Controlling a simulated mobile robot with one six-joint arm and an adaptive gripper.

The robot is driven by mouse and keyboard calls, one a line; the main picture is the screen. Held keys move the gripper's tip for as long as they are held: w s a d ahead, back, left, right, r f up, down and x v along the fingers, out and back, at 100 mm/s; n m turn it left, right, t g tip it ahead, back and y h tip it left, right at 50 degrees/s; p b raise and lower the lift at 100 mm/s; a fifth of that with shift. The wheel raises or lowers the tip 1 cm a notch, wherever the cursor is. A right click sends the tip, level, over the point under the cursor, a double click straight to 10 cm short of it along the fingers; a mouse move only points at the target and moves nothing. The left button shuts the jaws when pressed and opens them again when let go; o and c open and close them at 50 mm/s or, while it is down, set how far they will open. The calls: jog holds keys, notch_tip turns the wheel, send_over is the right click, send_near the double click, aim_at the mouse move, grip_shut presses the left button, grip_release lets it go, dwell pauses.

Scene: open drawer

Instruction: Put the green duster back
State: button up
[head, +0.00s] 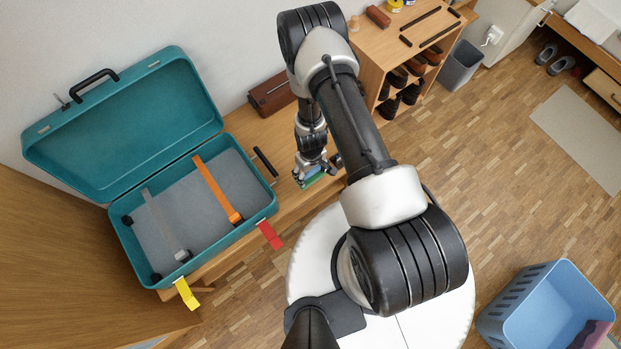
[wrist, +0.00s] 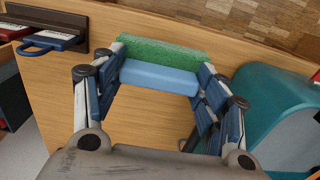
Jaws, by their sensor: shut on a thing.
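The green duster (wrist: 160,52) shows in the wrist view as a green strip along a light blue block, between my fingers. My gripper (wrist: 160,80) is shut on it, one blue-padded finger on each side.
The teal case (head: 127,225) holds an orange and a grey strip; red (head: 270,235) and yellow (head: 187,293) tags hang at its front. A dark brown box (head: 271,95) sits behind. In the wrist view, a dark rack (wrist: 45,28) with red and blue pieces stands left.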

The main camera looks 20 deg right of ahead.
aim_at(311, 178)
jog(key=shift+f+b, duration=0.8)
jog(key=shift+f, duration=1.95)
jog(key=shift+f, duration=0.15)
jog(key=o, duration=0.9)
jog(key=shift+o, duration=0.2)
